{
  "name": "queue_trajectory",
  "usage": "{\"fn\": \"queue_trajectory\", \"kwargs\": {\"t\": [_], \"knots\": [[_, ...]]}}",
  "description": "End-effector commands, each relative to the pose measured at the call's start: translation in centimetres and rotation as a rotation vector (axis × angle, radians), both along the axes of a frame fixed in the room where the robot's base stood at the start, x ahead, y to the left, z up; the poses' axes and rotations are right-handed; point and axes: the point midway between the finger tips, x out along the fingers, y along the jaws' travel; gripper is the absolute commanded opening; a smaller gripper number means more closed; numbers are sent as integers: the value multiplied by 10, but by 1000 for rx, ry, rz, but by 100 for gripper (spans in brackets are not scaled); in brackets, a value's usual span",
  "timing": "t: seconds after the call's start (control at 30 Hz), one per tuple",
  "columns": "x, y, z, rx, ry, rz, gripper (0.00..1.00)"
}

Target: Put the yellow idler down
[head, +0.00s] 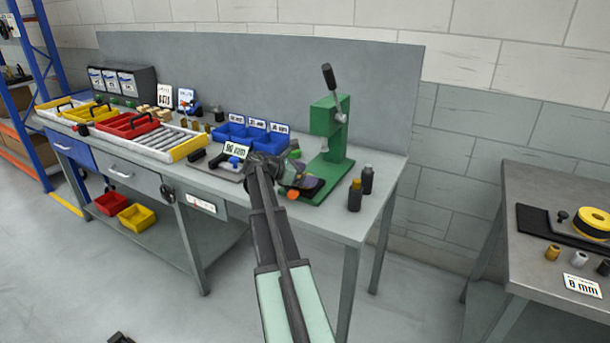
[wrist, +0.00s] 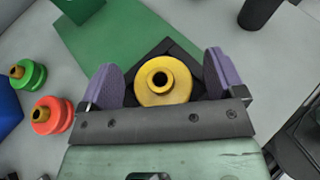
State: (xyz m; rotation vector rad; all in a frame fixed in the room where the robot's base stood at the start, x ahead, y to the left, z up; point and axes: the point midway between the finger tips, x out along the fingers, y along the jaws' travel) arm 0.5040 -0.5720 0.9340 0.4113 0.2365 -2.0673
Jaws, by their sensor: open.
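The yellow idler (wrist: 163,90), a round flanged wheel with a dark centre hole, stands between my gripper's purple fingers in the wrist view. A black square piece (wrist: 188,58) lies beneath it on the green base (wrist: 95,45) of the press. My gripper (wrist: 162,76) is open, with a gap on each side of the idler. In the head view my gripper (head: 303,182) is at the foot of the green press (head: 325,135), and my arm and gripper hide the yellow idler there.
An orange idler (wrist: 48,115) and a green idler (wrist: 30,74) lie left of my gripper in the wrist view. Blue bins (head: 250,138) stand behind left. A second table (head: 540,180) is at the right.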

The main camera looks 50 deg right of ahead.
Motion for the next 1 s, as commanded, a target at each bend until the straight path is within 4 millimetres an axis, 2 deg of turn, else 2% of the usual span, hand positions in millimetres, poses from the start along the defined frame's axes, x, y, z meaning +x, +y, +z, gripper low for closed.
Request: {"fn": "queue_trajectory", "kwargs": {"t": [0.2, 0.4, 0.53, 0.83, 0.87, 0.93, 0.97, 1.0], "knots": [[24, 41, 25, 0, 0, 4, 89], [47, 80, 43, 0, 1, 4, 89], [54, 92, 46, 0, 0, 1, 89], [55, 100, 43, 3, -17, 1, 89], [55, 108, 41, 7, -41, 1, 89], [55, 143, 29, 32, -159, -7, 89], [54, 166, 21, 53, -235, -16, 89], [52, 204, 9, 90, -356, -41, 89]]}}
